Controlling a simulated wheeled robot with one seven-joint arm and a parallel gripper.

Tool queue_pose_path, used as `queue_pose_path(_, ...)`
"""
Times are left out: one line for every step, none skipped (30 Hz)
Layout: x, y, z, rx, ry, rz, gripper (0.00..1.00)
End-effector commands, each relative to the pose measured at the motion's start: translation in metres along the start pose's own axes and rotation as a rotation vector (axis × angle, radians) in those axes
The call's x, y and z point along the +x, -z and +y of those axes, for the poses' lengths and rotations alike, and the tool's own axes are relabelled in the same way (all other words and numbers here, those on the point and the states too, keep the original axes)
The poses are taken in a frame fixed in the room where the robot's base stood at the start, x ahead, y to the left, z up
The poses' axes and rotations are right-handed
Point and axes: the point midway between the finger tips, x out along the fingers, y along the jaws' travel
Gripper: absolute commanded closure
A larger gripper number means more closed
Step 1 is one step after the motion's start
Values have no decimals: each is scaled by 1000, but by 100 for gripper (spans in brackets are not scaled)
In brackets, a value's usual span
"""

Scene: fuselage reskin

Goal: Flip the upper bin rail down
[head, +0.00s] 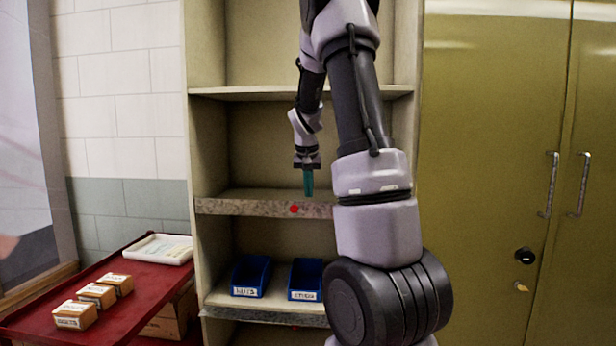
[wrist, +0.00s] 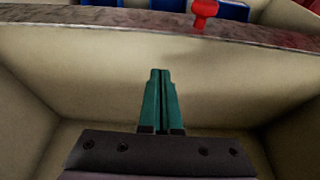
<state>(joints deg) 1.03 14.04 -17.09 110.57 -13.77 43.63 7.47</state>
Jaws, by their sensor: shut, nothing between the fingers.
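The upper bin rail (head: 250,207) is a grey speckled strip along the front of the middle shelf, with a red knob (head: 294,209) near its middle. My arm hides the rail's right end in the head view. In the wrist view the rail (wrist: 110,25) crosses the top, with the red knob (wrist: 204,12) on its far side. My gripper (head: 308,194) has green fingers and points down over the shelf, just above the rail's line and right of the knob. In the wrist view my gripper (wrist: 160,74) is shut and empty, apart from the rail in the picture.
Two blue bins (head: 250,276) (head: 305,280) stand on the shelf below, above a lower speckled rail (head: 265,316). The cabinet's side walls bound the shelf. A red table (head: 125,300) with several small boxes stands left, and a closed yellow-green cupboard (head: 480,150) stands right.

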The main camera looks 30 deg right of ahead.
Motion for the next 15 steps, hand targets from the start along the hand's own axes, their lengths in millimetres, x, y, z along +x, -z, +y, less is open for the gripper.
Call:
queue_pose_path(11,-1,0,0,-2,-4,100)
queue_pose_path(13,-3,0,0,-1,-2,100)
queue_pose_path(6,-11,-1,-2,3,1,100)
queue_pose_path(4,-16,-1,-2,3,1,100)
queue_pose_path(3,-19,0,-1,3,2,100)
queue_pose_path(1,-24,-1,-3,2,1,100)
queue_pose_path(0,-27,-1,-3,2,1,100)
queue_pose_path(-1,-30,-1,-2,2,1,100)
queue_pose_path(-2,-32,0,-1,2,1,100)
queue_pose_path(-2,-34,0,0,2,0,100)
queue_pose_path(-2,-36,0,0,1,0,100)
queue_pose_path(-3,-37,0,0,1,0,100)
queue_pose_path(-3,-38,0,0,1,0,100)
queue_pose_path(-3,-38,0,0,1,0,100)
queue_pose_path(-3,-38,0,0,1,0,100)
